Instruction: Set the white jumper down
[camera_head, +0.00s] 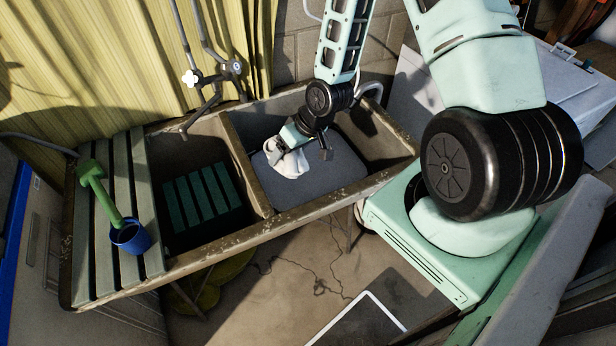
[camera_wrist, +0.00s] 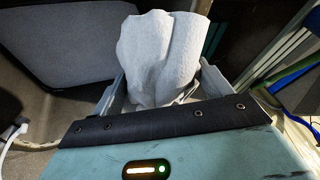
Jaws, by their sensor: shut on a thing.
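The white jumper (camera_head: 289,162) is a bunched white cloth at the end of my arm, over the right basin of the double sink. It also fills the middle of the wrist view (camera_wrist: 165,58), between my fingers. My gripper (camera_head: 285,149) is shut on it. The jumper hangs close above the grey floor of the right basin (camera_head: 335,165); I cannot tell whether it touches. In the wrist view, my gripper (camera_wrist: 160,92) shows a finger on each side of the cloth, and the fingertips are partly hidden by it.
The left basin (camera_head: 175,150) holds a dark green slatted piece (camera_head: 203,196). Metal taps (camera_head: 205,75) stand behind. The right basin's floor looks otherwise clear.

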